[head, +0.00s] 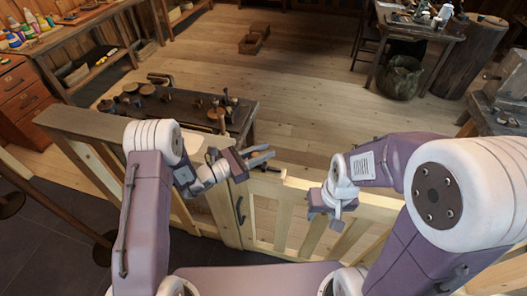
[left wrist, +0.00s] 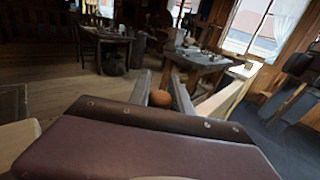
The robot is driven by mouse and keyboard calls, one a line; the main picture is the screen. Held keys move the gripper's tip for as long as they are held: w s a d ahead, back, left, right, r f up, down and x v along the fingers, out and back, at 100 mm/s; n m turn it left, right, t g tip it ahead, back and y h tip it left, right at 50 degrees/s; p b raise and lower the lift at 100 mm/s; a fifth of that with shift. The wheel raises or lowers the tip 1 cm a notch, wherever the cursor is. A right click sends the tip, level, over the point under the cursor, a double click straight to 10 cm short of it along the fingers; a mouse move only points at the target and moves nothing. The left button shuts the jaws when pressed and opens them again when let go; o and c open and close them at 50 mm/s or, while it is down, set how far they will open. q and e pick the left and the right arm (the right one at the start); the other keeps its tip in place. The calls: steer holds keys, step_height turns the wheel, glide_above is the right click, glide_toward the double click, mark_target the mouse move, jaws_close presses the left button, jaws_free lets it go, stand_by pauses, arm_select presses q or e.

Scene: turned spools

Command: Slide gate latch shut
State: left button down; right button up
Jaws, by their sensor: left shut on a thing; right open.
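The pale wooden gate (head: 283,215) with upright slats stands in front of me, with a dark curved handle (head: 240,210) on its face. My left gripper (head: 262,158) is over the gate's top edge, its fingers pointing right. In the left wrist view a round orange-brown knob (left wrist: 161,97) lies between its two fingers, which are shut on it. The latch's bolt and catch are hidden or too small to make out in the head view. My right gripper (head: 332,216) hangs by the gate's slats further right, open and apart from the knob.
A dark workbench (head: 160,104) with turned wooden pieces stands just beyond the gate at left. A red drawer cabinet (head: 22,97) is at far left. A table (head: 415,28) and a dark sack (head: 400,78) are at back right. The wooden floor (head: 305,95) between is clear.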

arm_select(q)
steer(key=a, duration=0.1)
steer(key=w+a, duration=0.1)
steer(key=a, duration=0.2)
steer(key=shift+w+a+r+b, duration=0.1)
steer(key=shift+w+a+b, duration=0.15)
steer(key=shift+b, duration=0.15)
steer(key=c, duration=1.4)
jaws_free()
steer(key=shift+o, duration=0.8)
steer(key=shift+a, duration=0.2)
